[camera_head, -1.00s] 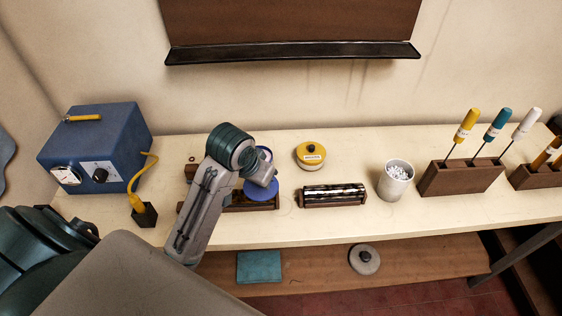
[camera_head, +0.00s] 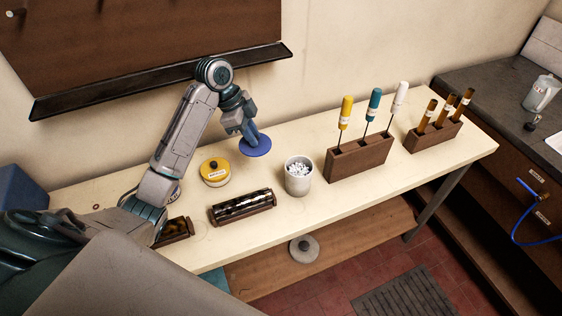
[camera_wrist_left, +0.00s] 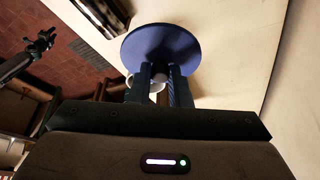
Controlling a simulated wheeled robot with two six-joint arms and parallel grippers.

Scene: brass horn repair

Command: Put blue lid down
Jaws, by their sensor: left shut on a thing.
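The blue lid (camera_head: 257,147) is a flat round disc over the back of the cream bench, behind the white cup. My left gripper (camera_head: 248,132) is shut on its knob from above. In the left wrist view the lid (camera_wrist_left: 160,45) spreads out beyond the two fingers (camera_wrist_left: 160,77). It hides part of the bench. Whether it touches the bench top or hangs a little above it, I cannot tell. My right gripper is not in view.
A yellow-lidded tin (camera_head: 215,172), a dark wooden rack (camera_head: 242,207) and a white cup (camera_head: 298,177) stand in front of the lid. A wooden block (camera_head: 358,158) with screwdrivers stands to the right. Bench space around the lid looks clear.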

